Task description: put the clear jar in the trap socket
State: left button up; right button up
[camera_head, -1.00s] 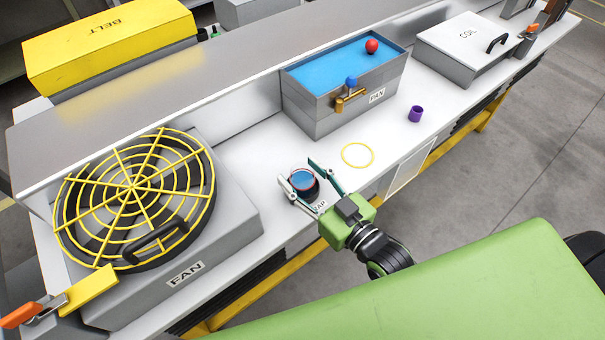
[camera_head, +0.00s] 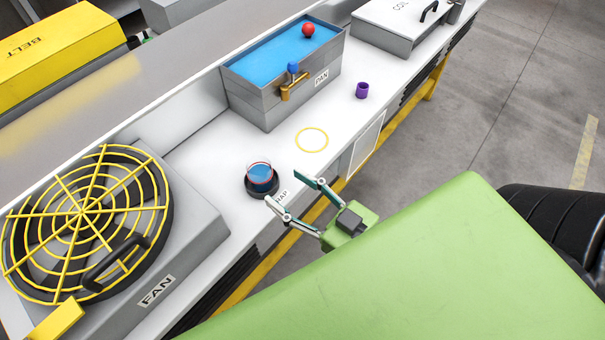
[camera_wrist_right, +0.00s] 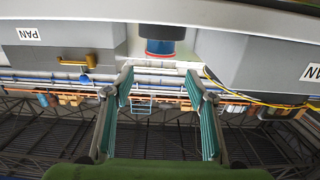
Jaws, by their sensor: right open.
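The clear jar (camera_head: 261,173) holds blue liquid and has a red band near its top. It stands upright in the dark round trap socket (camera_head: 263,190) on the white ledge, beside a partly hidden "TRAP" label (camera_head: 283,197). How deep it sits cannot be told. My right gripper (camera_head: 293,190) is open and empty, its fingers to the lower right of the jar and apart from it. In the right wrist view the jar (camera_wrist_right: 160,47) shows upside down beyond the open fingers (camera_wrist_right: 158,80). My left gripper is not in view.
The fan box (camera_head: 190,255) with its yellow guard stands left of the socket. The pan box (camera_head: 270,105), with brass tap and red ball, stands behind right. A yellow ring (camera_head: 312,150) marks bare ledge. A purple cup (camera_head: 362,91) stands farther right.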

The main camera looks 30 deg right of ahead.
jog(key=shift+v, duration=1.5)
jog(key=s+d+f+g+h, duration=0.1)
jog(key=s+d+f+g, duration=0.1)
jog(key=f, duration=0.9)
jog(key=s+d+f+m+g+h, duration=0.1)
jog(key=d+f+g+h, duration=0.1)
jog(key=f, duration=1)
jog(key=s+d+f+g+h, duration=0.1)
jog(key=s+d+f+g, duration=0.15)
jog(key=f, duration=0.85)
jog(key=s+f+g+h, duration=0.2)
jog(key=s+f+g, duration=0.7)
jog(key=s+f, duration=1.1)
notch_tip(320, 180, down, 2)
jog(key=shift+s+a+f+m, duration=0.2)
jog(key=shift+m, duration=0.1)
